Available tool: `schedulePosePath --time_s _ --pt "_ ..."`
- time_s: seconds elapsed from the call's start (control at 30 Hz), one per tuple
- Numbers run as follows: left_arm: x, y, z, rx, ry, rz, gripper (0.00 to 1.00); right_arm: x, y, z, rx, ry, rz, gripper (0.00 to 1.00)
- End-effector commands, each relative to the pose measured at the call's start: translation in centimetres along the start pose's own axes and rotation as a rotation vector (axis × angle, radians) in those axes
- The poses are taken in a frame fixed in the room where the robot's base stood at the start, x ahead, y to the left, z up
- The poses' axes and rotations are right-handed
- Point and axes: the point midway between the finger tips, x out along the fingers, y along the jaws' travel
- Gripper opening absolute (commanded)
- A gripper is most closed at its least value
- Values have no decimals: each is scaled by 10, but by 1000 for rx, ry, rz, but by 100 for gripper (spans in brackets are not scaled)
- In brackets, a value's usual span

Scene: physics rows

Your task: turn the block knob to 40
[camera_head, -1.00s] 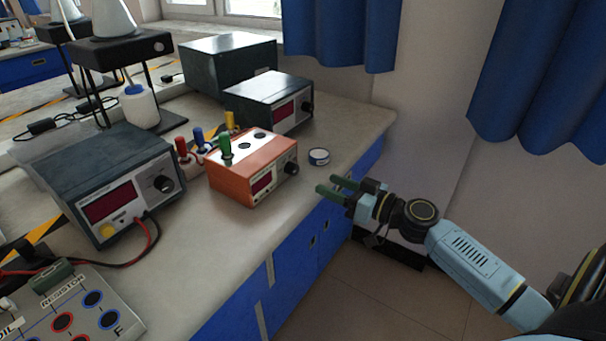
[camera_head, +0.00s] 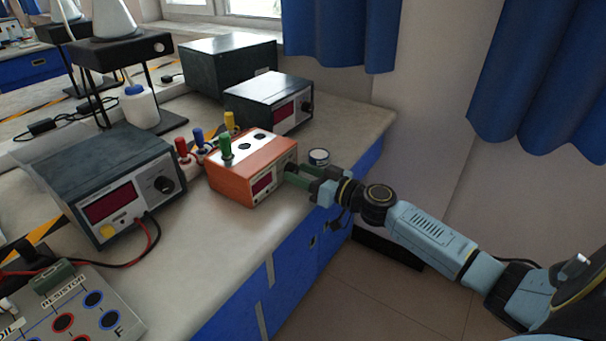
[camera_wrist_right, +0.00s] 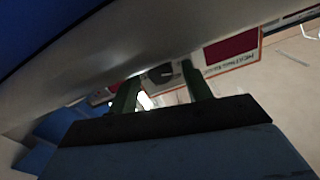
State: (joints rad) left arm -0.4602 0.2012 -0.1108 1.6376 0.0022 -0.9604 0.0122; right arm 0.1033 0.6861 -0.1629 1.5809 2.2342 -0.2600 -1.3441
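The orange block (camera_head: 233,185) stands on the bench, with a red display on its front and sockets on top. Its dark knob, on the right of the front face, is hidden behind my right gripper's fingers in the head view. In the right wrist view the knob (camera_wrist_right: 160,73) shows between the fingertips, beside the red display. My right gripper (camera_head: 293,175) is at the block's front, with green fingers pointing at the knob. In the right wrist view its fingers (camera_wrist_right: 160,85) are apart; I cannot tell whether they touch the knob. My left gripper is not in view.
A small round tin (camera_head: 319,157) sits close behind the right gripper. Grey power units (camera_head: 110,180) and (camera_head: 268,103) another unit stand left and behind the block. Coloured plugs (camera_head: 198,140) stand at its left. The bench front is clear.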

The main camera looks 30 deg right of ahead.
Motion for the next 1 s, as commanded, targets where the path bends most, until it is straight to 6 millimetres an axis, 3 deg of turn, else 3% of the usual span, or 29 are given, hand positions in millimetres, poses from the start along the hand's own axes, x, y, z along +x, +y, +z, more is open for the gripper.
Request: schedulePosePath --time_s 0.03,0.33,0.67,1.0 --pt "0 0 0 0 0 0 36 0 0 0 0 0 0 42" --pt "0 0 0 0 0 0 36 0 0 0 0 0 0 6" --pt "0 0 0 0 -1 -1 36 0 0 0 57 1 1 6" --pt "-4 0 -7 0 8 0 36 0 0 1 301 2 1 6"
